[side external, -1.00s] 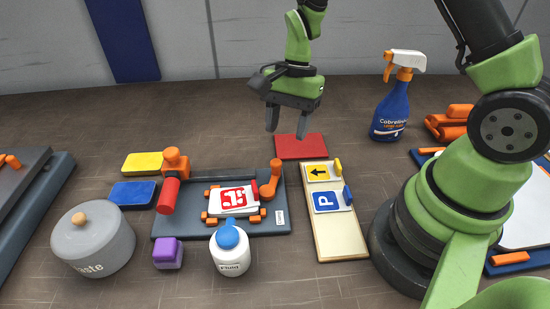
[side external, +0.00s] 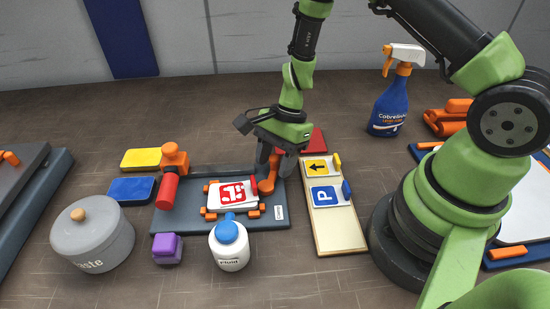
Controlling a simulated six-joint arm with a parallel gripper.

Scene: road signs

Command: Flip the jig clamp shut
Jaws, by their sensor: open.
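The jig is a dark grey base plate (side external: 185,220) holding a white sign plate with a red symbol (side external: 232,194) in an orange cradle. At its right end stands an orange clamp lever (side external: 268,185), its top partly hidden by my gripper. My gripper (side external: 274,168) is open and low over that lever, its dark fingers around or just beside it; contact cannot be told. At the jig's left end is an orange block (side external: 174,157) with a red cylinder (side external: 167,190).
A white bottle with a blue cap (side external: 229,245) stands at the jig's front edge. A purple block (side external: 167,248) and grey pot (side external: 92,235) are front left. A sign board (side external: 338,236) lies right, a red pad (side external: 316,140) behind. A spray bottle (side external: 390,105) stands back right.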

